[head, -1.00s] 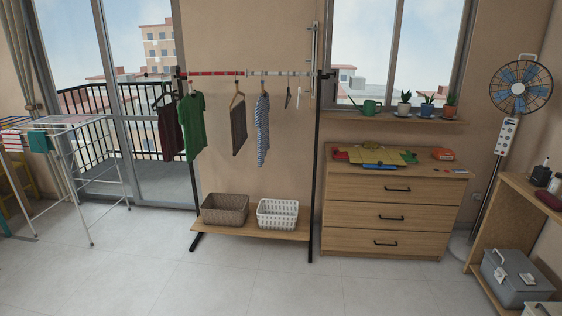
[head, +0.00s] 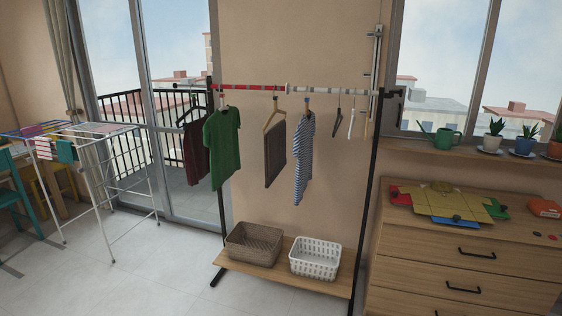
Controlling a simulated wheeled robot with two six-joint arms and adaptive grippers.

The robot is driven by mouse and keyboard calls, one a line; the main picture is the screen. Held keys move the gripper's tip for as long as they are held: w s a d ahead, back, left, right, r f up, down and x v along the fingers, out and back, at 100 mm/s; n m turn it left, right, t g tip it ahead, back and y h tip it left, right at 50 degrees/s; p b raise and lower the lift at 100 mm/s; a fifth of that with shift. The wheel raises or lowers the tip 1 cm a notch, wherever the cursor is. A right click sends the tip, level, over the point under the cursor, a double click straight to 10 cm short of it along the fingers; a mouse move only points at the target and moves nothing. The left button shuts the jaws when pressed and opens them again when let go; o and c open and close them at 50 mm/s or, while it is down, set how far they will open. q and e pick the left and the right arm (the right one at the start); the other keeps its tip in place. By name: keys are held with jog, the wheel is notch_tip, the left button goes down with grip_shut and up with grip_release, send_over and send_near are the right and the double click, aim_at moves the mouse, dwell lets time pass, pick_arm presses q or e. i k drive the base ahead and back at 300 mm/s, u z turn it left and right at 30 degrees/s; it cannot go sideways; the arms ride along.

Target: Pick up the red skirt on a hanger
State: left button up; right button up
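Several garments hang on a clothes rack with a red and white rail (head: 255,87). A dark maroon garment (head: 195,152) hangs at the left end, partly hidden behind a green shirt (head: 222,147). A dark brown-grey skirt-like garment (head: 275,153) hangs on a wooden hanger (head: 275,112) mid-rail. A blue-and-white striped garment (head: 304,150) hangs to its right. No clearly bright red skirt shows; I cannot tell whether the maroon garment is a skirt. Neither of my grippers is in view.
Empty hangers (head: 351,123) hang at the rail's right. A brown basket (head: 253,245) and a white basket (head: 315,260) stand on the rack's low shelf. A drawer chest (head: 465,265) stands right, a drying rack (head: 100,185) left. The floor (head: 150,285) in front is clear.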

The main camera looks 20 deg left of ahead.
aim_at(196, 156)
jog(key=u, duration=0.95)
jog(key=i, duration=3.4)
jog(key=z, duration=0.15)
